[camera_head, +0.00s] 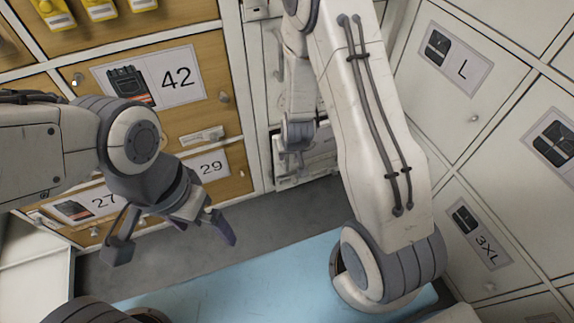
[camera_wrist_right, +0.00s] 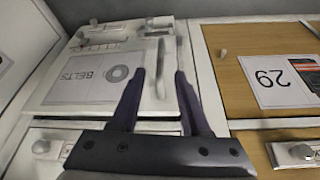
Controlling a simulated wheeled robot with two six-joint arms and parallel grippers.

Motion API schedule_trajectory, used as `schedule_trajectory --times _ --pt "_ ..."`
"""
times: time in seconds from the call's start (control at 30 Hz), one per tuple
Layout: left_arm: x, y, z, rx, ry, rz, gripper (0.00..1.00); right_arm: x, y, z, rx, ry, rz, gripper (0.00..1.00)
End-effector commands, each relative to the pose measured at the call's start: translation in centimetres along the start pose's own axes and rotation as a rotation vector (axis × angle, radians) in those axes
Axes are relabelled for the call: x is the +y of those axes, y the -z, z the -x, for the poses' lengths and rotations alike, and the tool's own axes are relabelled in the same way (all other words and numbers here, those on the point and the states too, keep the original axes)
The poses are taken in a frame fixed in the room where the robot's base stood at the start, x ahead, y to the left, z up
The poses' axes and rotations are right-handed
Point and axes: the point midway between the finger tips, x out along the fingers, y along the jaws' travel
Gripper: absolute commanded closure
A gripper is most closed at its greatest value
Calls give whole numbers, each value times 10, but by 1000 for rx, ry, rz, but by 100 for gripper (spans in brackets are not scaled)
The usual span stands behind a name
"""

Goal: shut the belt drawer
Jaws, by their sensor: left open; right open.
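The belt drawer (camera_wrist_right: 62,92) has a white front with a BELTS label that reads upside down in the right wrist view. Its front also shows low in the white cabinet in the head view (camera_head: 318,158), partly hidden by my right arm. I cannot tell how far out it stands. My right gripper (camera_wrist_right: 160,76) is open and empty, its fingers pointing at the drawer front beside the label; in the head view it (camera_head: 295,163) is close to the front. Contact cannot be told. My left gripper (camera_head: 172,240) is open and empty, in front of the wooden drawers.
Wooden fronts numbered 42 (camera_head: 205,110), 29 (camera_head: 225,180) and 27 stand left of the white cabinet. White lockers marked L (camera_head: 440,95) and 3XL (camera_head: 470,265) stand at the right. A light blue mat (camera_head: 240,290) lies on the grey floor.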

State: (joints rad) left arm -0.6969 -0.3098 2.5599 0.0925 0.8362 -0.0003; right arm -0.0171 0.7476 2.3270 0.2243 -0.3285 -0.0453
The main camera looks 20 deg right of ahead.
Motion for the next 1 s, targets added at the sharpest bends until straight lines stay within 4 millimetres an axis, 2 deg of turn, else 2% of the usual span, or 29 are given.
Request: schedule_trajectory --times 0.3,0.5,0.7,0.97,1.0 --pt "-2 -2 -34 0 0 0 0 -1 -3 -60 -1 1 1 54" --pt "-4 -3 -49 0 0 0 0 -1 -2 -89 -2 1 1 54" --pt "-4 -3 -53 0 0 0 0 -1 -1 -98 -1 1 2 54" --pt "-4 -3 -52 0 0 0 0 -1 0 -98 -1 1 2 54" --pt "-4 -3 -52 0 0 0 0 -1 0 -98 -1 1 2 69"
